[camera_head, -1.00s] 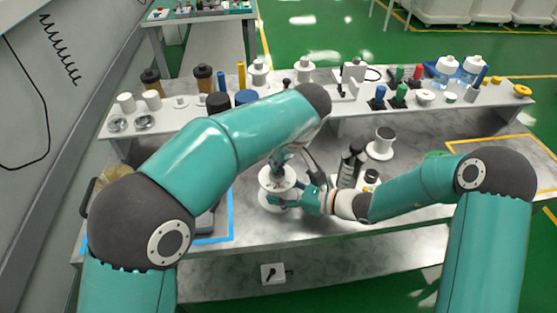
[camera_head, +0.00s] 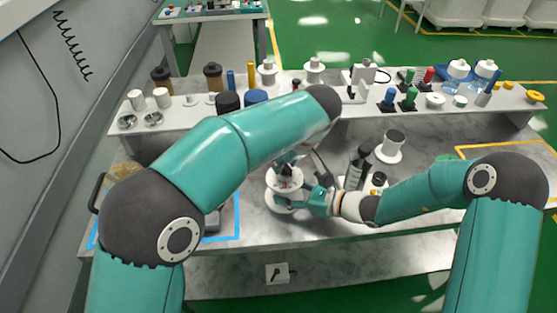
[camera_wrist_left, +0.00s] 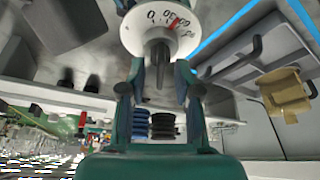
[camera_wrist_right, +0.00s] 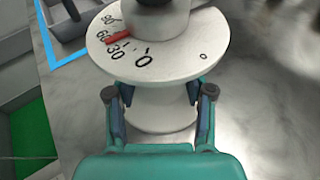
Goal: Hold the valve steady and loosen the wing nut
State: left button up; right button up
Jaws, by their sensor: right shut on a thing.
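The valve (camera_head: 284,181) is a white spool-shaped body standing on the bench, with a round dial marked in black numbers and a red pointer. In the right wrist view the dial (camera_wrist_right: 183,56) sits above a narrower waist. My right gripper (camera_wrist_right: 160,108) has its fingers on both sides of that waist and is shut on the valve. My left gripper (camera_head: 287,162) comes down from above the dial. In the left wrist view its fingers (camera_wrist_left: 159,80) stand apart, either side of a grey upright part (camera_wrist_left: 160,58), seemingly the wing nut. I see gaps beside it.
A grey tray (camera_wrist_left: 250,65) lies by blue tape. The raised shelf (camera_head: 370,119) behind holds many bottles and parts. Bare bench lies in front.

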pick_arm(q)
jog(key=shift+m, duration=0.3)
jog(key=m, duration=0.2)
jog(key=m+h, duration=0.1)
jog(key=m, duration=0.1)
jog(key=shift+a+t+h, duration=0.15)
jog(key=shift+t+h, duration=0.15)
jog(key=m+h, duration=0.1)
jog(key=m, duration=0.3)
jog(key=shift+h, duration=0.3)
jog(key=m+h, duration=0.1)
jog(key=m, duration=0.2)
jog(key=m+g+h, duration=0.1)
jog(key=m, duration=0.2)
jog(key=shift+w+a, duration=0.1)
jog(key=shift+a, duration=0.05)
jog(key=shift+r+m+g, duration=0.3)
jog(key=shift+r+m, duration=0.05)
jog(key=shift+m, duration=0.15)
jog(key=v, duration=1.2)
jog(key=w+a+f+m+t+y, duration=0.1)
jog(key=a+f+m+t, duration=0.1)
jog(key=a+f+m, duration=0.3)
jog(key=w+a+f+m+t, duration=0.1)
jog(key=a+f+m, duration=0.3)
jog(key=a, duration=0.8)
jog(key=shift+w+f+m+t+y, duration=0.4)
jog(key=shift+f+t, duration=0.2)
jog(key=shift+f, duration=0.1)
